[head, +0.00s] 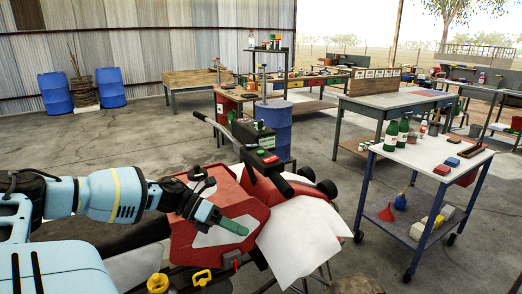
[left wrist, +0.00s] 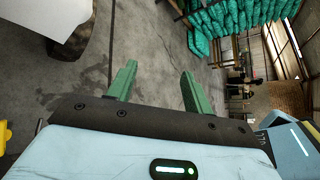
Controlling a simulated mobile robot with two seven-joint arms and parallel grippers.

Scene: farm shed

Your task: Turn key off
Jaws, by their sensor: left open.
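A red machine (head: 185,235) with black handlebars stands in front of me in the head view. I cannot make out a key for certain, or which way one is turned. My left gripper (head: 240,228) has green fingers and hangs over the machine's red and white top, nearer to me than the console. In the left wrist view the gripper (left wrist: 157,80) is open, with empty space and concrete floor between its fingers. My right gripper is not in view.
A blue-legged cart (head: 428,150) with green bottles stands at the right. A blue barrel (head: 275,118) stands behind the console. Workbenches line the back, and open concrete floor (head: 335,165) lies between.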

